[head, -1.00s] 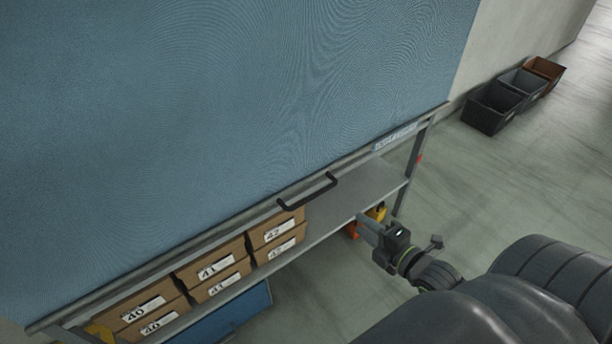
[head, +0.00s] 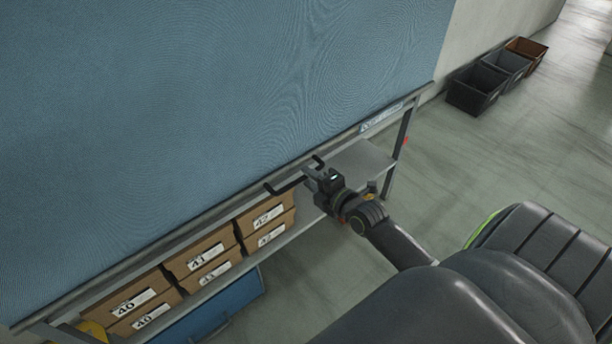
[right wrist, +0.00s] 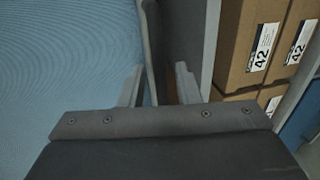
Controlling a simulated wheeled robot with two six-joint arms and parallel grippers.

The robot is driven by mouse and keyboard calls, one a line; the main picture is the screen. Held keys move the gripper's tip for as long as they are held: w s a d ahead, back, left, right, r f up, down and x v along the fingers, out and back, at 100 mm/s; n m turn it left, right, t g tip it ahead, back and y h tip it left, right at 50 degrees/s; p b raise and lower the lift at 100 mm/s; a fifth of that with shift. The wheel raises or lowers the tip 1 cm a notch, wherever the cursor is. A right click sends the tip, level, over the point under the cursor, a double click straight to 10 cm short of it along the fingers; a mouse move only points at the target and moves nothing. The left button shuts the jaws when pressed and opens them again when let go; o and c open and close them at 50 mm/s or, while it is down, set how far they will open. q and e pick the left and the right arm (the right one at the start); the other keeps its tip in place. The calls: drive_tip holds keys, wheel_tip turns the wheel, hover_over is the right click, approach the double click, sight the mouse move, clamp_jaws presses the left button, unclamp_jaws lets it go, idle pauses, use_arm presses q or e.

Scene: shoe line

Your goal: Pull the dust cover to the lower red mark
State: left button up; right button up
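The blue dust cover (head: 230,90) hangs over the front of the rack, with a grey bar (head: 215,208) along its bottom edge. A black handle (head: 286,188) sticks out from this bar. My right gripper (head: 310,174) is at the right part of the handle. In the right wrist view its two fingers (right wrist: 158,88) are apart, with the bar's dark edge between and beyond them. I cannot tell if they touch the handle. A small red mark (head: 406,141) shows on the rack's right post, below the bar. My left gripper is not in view.
Cardboard boxes labelled 40, 41 (head: 205,250) and 42 stand on the shelf below the cover. A blue bin (head: 215,310) is under them. The shelf's right part (head: 360,158) is bare. Dark and brown bins (head: 475,90) stand by the wall. The floor at right is clear.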

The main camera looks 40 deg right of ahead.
sight(294, 167)
drive_tip(key=shift+x, duration=1.1)
clamp_jaws()
